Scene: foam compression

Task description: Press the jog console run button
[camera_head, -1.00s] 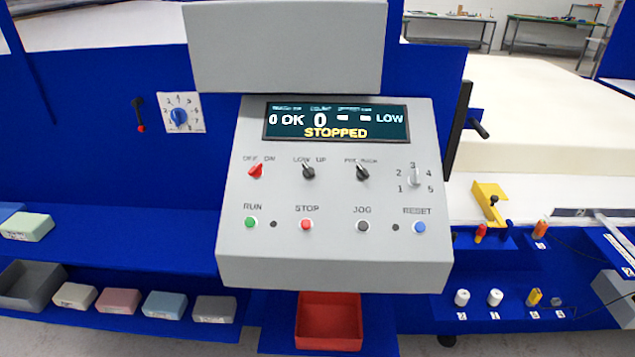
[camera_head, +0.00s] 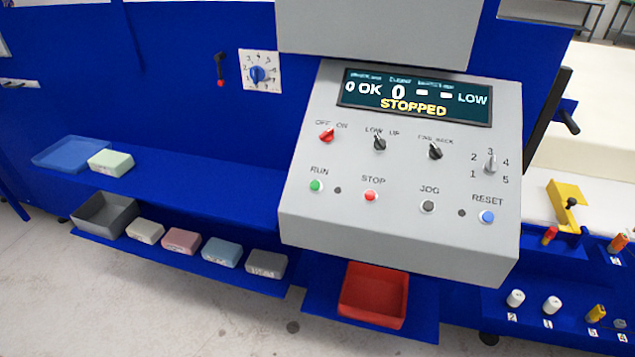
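The grey jog console (camera_head: 385,225) stands right of centre in the head view, with a sloped face. Its green RUN button (camera_head: 316,185) is at the lower left of the face. To its right are the red STOP button (camera_head: 371,195), the dark JOG button (camera_head: 428,206) and the blue RESET button (camera_head: 487,216). The display (camera_head: 414,98) reads "STOPPED", "0 OK" and "LOW". Above the buttons are a red OFF/ON switch (camera_head: 327,136), two black switches and a numbered selector (camera_head: 491,163). Neither of my grippers shows in the view.
A blue shelf (camera_head: 200,190) runs left of the console, with a grey bin (camera_head: 105,213) and several foam blocks below. A red tray (camera_head: 374,294) sits under the console. A blue dial (camera_head: 258,75) is on the wall. The space before the RUN button looks clear.

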